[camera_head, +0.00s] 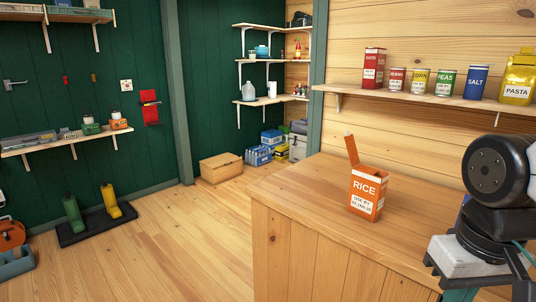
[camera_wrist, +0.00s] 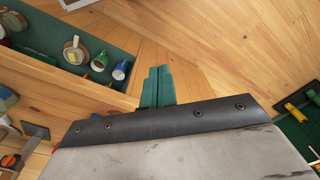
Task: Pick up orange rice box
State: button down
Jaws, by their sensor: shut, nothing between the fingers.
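The orange rice box (camera_head: 365,192), labelled RICE, stands upright on the wooden counter (camera_head: 315,180). Its top flap sticks up at the back left. In the head view my arm is at the right edge, right of the box and apart from it, and my fingers cannot be made out there. In the wrist view my gripper (camera_wrist: 157,85) shows as two green fingers pressed together, with nothing between them. The rice box is not visible in the wrist view.
A wall shelf (camera_head: 410,97) above the counter holds several cans, a salt container (camera_head: 477,82) and a yellow pasta bag (camera_head: 518,78). A cardboard box (camera_head: 221,167) sits on the floor beyond. Open wooden floor lies left of the counter.

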aim_at(367, 186)
jog(key=u, duration=0.1)
jog(key=i, duration=0.5)
jog(key=u, duration=0.2)
